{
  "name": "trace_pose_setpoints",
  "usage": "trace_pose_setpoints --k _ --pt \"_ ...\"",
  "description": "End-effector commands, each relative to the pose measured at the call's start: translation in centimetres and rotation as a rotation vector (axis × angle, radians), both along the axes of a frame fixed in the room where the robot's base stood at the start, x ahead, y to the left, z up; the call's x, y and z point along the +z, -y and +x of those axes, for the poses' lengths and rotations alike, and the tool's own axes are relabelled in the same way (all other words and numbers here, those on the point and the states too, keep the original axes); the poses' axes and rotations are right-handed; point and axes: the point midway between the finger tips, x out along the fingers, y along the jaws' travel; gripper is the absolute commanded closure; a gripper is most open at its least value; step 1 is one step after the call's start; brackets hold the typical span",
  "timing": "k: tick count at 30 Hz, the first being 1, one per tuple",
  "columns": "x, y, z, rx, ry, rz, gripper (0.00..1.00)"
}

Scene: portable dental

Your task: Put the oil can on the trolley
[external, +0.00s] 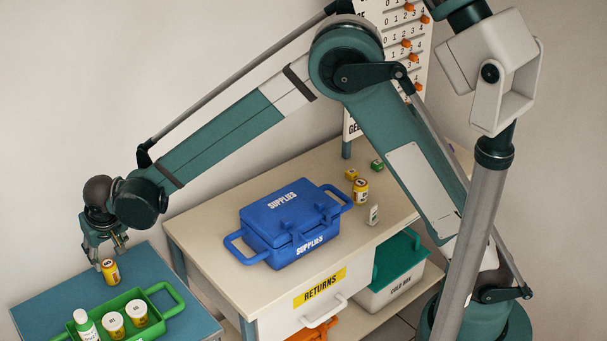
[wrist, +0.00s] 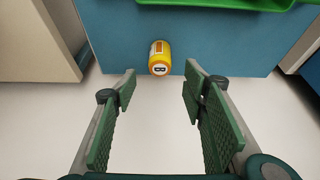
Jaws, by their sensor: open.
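No can in view is clearly labelled as oil. A small yellow can with a white-and-orange label (external: 110,271) stands near the edge of the blue-topped unit (external: 45,284). It also shows in the wrist view (wrist: 159,58), its lettered white end facing the camera. My gripper (external: 109,257) is open above and beside this can. In the wrist view the can is just beyond the open fingertips (wrist: 158,82), roughly centred and apart from them. A similar yellow can (external: 361,191) stands on the cream-topped unit (external: 210,205). I cannot tell which unit is the trolley.
A blue SUPPLIES box (external: 290,222) takes up the cream top's middle. Small yellow and green blocks (external: 377,165) and a white card-like item (external: 373,214) stand right of it.

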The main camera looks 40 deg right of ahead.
Motion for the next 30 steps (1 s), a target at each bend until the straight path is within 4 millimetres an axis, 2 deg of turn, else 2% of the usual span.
trace_pose_setpoints --k 8,14,20,30 --pt "0.3 0.4 0.1 -0.001 0.0 0.0 0.57" --pt "2.0 2.7 0.3 0.0 0.001 0.004 0.57" --pt "5.3 7.2 0.4 0.003 0.005 0.01 0.57" --pt "11.0 16.3 -0.5 0.01 0.019 0.023 0.57"
